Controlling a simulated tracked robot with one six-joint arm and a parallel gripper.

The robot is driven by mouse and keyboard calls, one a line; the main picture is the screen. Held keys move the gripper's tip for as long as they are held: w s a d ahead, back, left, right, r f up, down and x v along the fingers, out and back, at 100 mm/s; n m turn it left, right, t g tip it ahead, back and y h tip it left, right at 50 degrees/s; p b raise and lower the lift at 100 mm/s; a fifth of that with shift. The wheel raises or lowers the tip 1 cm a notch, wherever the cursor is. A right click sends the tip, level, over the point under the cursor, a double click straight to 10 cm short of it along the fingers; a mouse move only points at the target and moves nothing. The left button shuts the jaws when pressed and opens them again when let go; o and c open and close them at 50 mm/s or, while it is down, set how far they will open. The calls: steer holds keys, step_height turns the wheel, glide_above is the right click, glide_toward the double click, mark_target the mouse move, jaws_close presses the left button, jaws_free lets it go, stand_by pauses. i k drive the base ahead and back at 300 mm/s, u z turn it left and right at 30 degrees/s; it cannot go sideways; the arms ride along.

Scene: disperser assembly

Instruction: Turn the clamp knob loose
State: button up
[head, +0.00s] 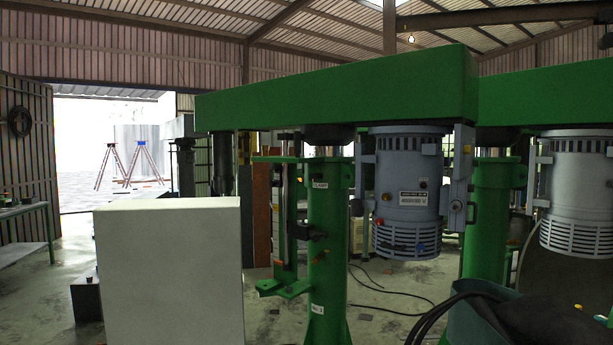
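The nearer disperser has a green column (328,220) with a small label near its top that seems to read "CLAMP" (320,184). A small dark knob-like part (356,207) sticks out at the right side of the column, just below the label's height. More dark fittings (312,232) sit at the column's left side, lower down. I cannot tell for sure which of these is the clamp knob, or whether it is tight or loose. My gripper is not in view.
A green beam (340,92) spans the column and carries a grey motor (408,185). A second disperser with a grey motor (580,190) stands at the right. A large pale box (170,275) blocks the lower left foreground. Cables (395,296) lie on the floor.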

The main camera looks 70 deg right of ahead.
mark_target(313, 178)
steer(key=i, duration=1.2)
steer(key=z, duration=2.15)
steer(key=i, duration=1.35)
steer(key=z, duration=0.05)
